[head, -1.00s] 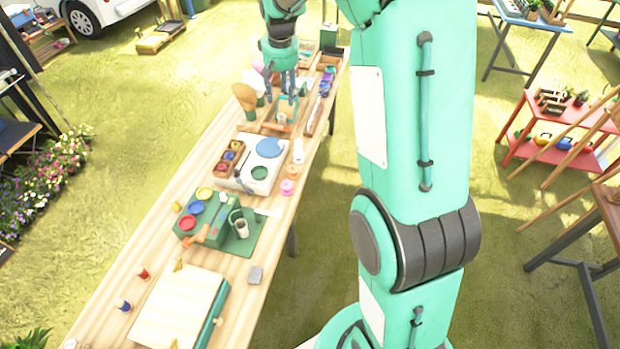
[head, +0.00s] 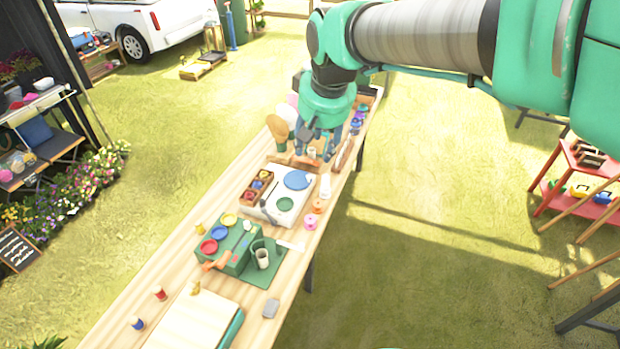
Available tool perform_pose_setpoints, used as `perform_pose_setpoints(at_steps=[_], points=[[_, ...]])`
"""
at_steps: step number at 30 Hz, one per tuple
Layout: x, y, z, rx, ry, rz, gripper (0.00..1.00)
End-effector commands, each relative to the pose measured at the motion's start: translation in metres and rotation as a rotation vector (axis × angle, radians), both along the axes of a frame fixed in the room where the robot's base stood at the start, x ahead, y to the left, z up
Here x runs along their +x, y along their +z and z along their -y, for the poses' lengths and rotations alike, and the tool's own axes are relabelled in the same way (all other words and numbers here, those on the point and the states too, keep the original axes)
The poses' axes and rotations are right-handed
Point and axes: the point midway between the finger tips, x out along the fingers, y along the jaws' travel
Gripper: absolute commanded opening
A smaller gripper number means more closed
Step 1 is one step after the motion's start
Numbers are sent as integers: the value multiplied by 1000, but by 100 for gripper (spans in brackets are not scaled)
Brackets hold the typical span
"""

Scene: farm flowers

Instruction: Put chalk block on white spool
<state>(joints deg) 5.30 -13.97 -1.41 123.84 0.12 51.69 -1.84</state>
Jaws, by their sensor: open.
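A small grey block (head: 271,308), which may be the chalk block, lies near the right edge of the table in the head view, beside the large pale board. A white upright cylinder (head: 325,186) stands right of the white box with round lids; I cannot tell for sure that it is the white spool. My gripper (head: 316,150) is over the far part of the table, pointing down, open, well away from the grey block. Its fingertips are small and blend with items behind them.
The long wooden table (head: 110,337) holds a green case (head: 232,252) with paint lids, a cup (head: 262,258), and orange (head: 318,206) and pink (head: 311,222) rolls. Small red (head: 159,293) and blue (head: 137,323) spools stand at the near left. Grass surrounds the table.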

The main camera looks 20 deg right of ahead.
Motion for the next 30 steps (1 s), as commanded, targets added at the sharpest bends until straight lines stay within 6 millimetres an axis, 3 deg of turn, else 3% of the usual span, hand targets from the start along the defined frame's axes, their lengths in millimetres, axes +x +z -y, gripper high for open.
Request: perform_pose_setpoints(at_steps=[8,18,24,30], points=[[-72,6,-20,-1,23,52,46],[-151,-6,-38,1,49,111,46],[-183,-17,-43,4,59,135,46],[-195,-23,-45,5,64,145,46]])
